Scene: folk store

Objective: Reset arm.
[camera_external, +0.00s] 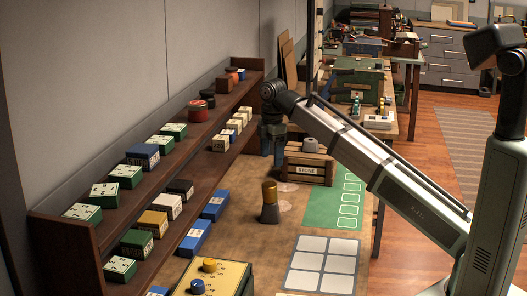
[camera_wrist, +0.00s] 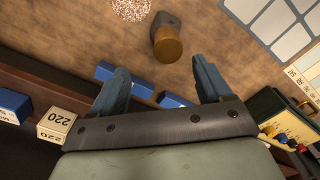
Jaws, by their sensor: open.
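My gripper (camera_external: 272,140) hangs at the end of my arm over the back part of the table, beside the shelf. In the wrist view my gripper (camera_wrist: 160,85) is open, with its two blue fingers apart and nothing between them. A dark object with a brass-coloured cylindrical top (camera_external: 270,200) stands on the table in front of my gripper, apart from it. It also shows in the wrist view (camera_wrist: 167,45), beyond the fingertips.
A two-tier wooden shelf (camera_external: 110,240) with boxes and tins runs along the left wall. A wooden crate marked STONE (camera_external: 308,170) stands near my gripper. A green mat (camera_external: 320,212) and a white-panelled mat (camera_external: 325,245) lie to the right. Blue boxes (camera_external: 195,237) sit along the shelf.

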